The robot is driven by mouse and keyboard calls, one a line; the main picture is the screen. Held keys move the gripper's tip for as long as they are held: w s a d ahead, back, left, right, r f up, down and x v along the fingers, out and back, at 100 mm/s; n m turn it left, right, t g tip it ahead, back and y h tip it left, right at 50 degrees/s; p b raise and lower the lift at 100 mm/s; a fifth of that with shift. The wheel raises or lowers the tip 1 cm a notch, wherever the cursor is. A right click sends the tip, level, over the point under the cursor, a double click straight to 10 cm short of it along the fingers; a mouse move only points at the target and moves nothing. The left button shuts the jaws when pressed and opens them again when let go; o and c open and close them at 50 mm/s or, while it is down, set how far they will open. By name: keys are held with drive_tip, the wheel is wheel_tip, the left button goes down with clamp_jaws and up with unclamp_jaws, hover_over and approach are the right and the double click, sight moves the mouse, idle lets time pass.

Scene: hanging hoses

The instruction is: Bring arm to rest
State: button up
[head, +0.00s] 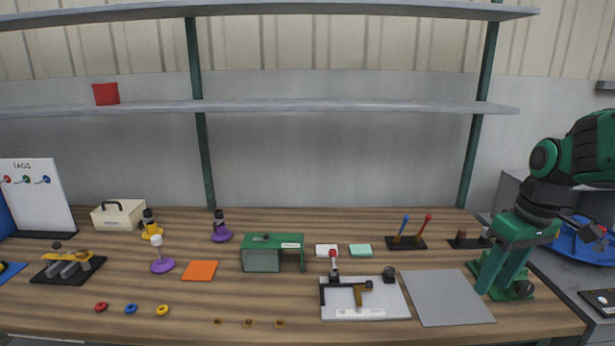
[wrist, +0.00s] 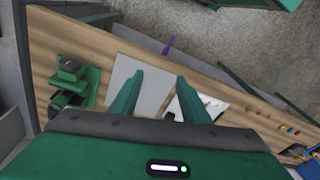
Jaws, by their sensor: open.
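My gripper (head: 497,283) is at the right end of the workbench in the head view, with its green fingers pointing down. In the wrist view my gripper (wrist: 159,76) has its two fingers spread wide with nothing between them. Behind and beside the fingers in the head view is a green vise-like device (head: 517,291), partly hidden by them. It also shows left of the fingers in the wrist view (wrist: 72,85). My arm comes in from the right edge of the head view.
A plain grey mat (head: 448,297) lies left of my gripper, then a white board with a clamp (head: 385,302). A green box-like stand (head: 272,254) and small parts spread leftward on the wooden bench (head: 340,227). A blue bin (head: 585,243) is at right. Shelves (head: 330,106) run above.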

drive_tip(key=s+d+f+m, duration=0.1)
drive_tip(key=s+m, duration=0.3)
drive_tip(key=s, duration=0.6)
drive_tip(key=s+d+f+m+g+h, duration=0.1)
drive_tip(key=s+m, duration=0.4)
drive_tip(key=s, duration=0.5)
drive_tip(key=shift+d+f+m, duration=0.3)
drive_tip(key=shift+d+f, duration=0.25)
drive_tip(key=shift+f, duration=0.25)
drive_tip(key=shift+w, duration=0.1)
drive_tip(key=shift+w+f, duration=0.25)
drive_tip(key=shift+w, duration=0.35)
